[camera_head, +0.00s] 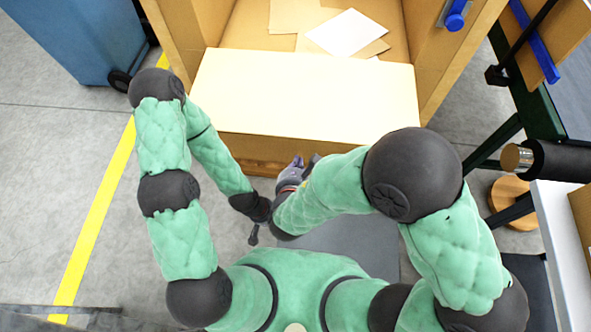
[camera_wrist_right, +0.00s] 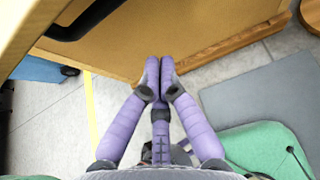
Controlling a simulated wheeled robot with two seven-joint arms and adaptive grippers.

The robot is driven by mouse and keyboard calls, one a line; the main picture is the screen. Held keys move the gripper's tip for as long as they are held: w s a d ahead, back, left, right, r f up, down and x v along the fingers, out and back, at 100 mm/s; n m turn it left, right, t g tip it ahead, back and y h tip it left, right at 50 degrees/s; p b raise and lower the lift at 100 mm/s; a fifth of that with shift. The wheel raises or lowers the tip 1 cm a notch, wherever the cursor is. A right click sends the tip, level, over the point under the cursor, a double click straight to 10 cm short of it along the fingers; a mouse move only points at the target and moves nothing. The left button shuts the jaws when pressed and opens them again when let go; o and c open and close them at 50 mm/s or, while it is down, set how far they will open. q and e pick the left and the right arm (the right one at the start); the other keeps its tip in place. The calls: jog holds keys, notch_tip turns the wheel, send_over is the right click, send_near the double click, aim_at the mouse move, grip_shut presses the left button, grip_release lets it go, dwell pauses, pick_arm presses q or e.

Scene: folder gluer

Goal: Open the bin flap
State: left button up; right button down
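The bin (camera_head: 430,60) is a large cardboard-brown box straight ahead in the head view, with loose sheets inside. A wide cream panel (camera_head: 300,95), which looks like its flap, spans the front; I cannot tell its exact angle. In the right wrist view a brown front panel (camera_wrist_right: 200,40) carries a black bar handle (camera_wrist_right: 88,18) at upper left. My right gripper (camera_head: 297,172) is low in front of the bin; its purple fingers (camera_wrist_right: 160,66) are together, empty, near the panel's lower edge and apart from the handle.
A blue wheeled container (camera_head: 75,35) stands at the left, beyond a yellow floor line (camera_head: 100,215). A machine frame with a dark roller (camera_head: 560,160) and a white surface (camera_head: 562,250) borders the right. Grey floor is clear at the left.

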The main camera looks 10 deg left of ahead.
aim_at(300, 128)
jog(key=b+x, duration=0.2)
jog(key=x, duration=0.3)
jog(key=shift+w+r, duration=0.15)
jog(key=shift+r, duration=2)
jog(key=r+g+p, duration=0.1)
jog(key=r+p, duration=0.2)
jog(key=p, duration=0.1)
jog(key=r+g+p, duration=0.1)
jog(key=r+p, duration=0.1)
jog(key=p, duration=0.3)
jog(key=r+g+p, duration=0.1)
jog(key=r+p, duration=0.2)
jog(key=p, duration=0.1)
jog(key=shift+s+r+p, duration=0.3)
jog(key=shift+r+p, duration=0.05)
jog(key=shift+r+g+p, duration=0.4)
jog(key=shift+r+p, duration=0.05)
jog(key=shift+p, duration=0.4)
jog(key=shift+f, duration=0.1)
